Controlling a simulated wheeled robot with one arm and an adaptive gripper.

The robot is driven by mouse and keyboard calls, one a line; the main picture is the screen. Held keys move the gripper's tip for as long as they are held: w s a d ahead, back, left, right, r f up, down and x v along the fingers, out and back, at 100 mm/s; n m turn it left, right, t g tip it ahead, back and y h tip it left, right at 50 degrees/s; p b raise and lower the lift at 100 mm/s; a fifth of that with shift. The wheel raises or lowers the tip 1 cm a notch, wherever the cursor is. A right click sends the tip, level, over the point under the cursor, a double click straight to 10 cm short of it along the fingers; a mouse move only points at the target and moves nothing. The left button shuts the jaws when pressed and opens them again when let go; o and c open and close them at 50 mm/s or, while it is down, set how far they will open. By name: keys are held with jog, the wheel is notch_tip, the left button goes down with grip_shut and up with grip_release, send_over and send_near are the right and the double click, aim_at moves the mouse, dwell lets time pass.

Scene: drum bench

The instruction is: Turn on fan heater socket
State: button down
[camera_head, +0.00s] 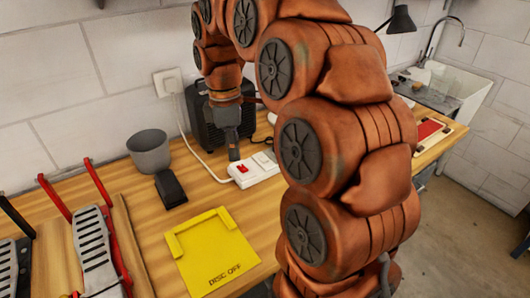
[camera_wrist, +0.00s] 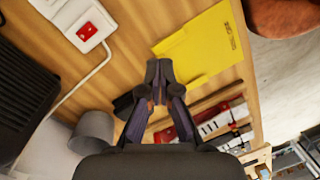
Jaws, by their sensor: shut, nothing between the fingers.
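A white socket strip (camera_head: 253,173) lies on the wooden bench. It has a red switch (camera_head: 242,169) near its left end and a paler part farther right. The strip also shows at the top left of the wrist view (camera_wrist: 66,16), with the red switch (camera_wrist: 87,31) facing up. A black ribbed box, seemingly the fan heater (camera_head: 206,128), stands behind my gripper, partly hidden by it. My gripper (camera_head: 234,154) is shut and empty, pointing down beside the strip's left end. In the wrist view its fingertips (camera_wrist: 159,70) meet, apart from the red switch.
A grey cup (camera_head: 149,152) and a small black object (camera_head: 170,188) stand left of the strip. A yellow "DISC OFF" tray (camera_head: 212,252) lies in front. Pedals with red bars (camera_head: 95,245) are far left. A white cable (camera_head: 190,140) runs from the wall socket (camera_head: 168,82).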

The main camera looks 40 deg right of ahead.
jog(key=w+d+r+n, duration=0.1)
jog(key=w+d+n, duration=0.2)
jog(key=w+d, duration=0.35)
jog(key=n, duration=0.3)
send_over(266, 160)
jog(key=w+a, duration=0.1)
jog(key=w, duration=0.1)
jog(key=shift+d+f, duration=0.15)
jog(key=shift+d, duration=0.4)
jog(key=shift+f, duration=0.15)
jog(key=shift+s+a+f+p, duration=0.1)
jog(key=shift+s+f+p, duration=0.4)
jog(key=shift+f, duration=1.75)
jog(key=shift+s+d+f+p, duration=0.1)
jog(key=shift+f+p, duration=0.75)
jog(key=shift+f, duration=1.35)
jog(key=shift+s+a+f+p, duration=0.2)
jog(key=shift+f+p, duration=0.5)
jog(key=shift+f, duration=1.55)
jog(key=shift+d+f, duration=0.1)
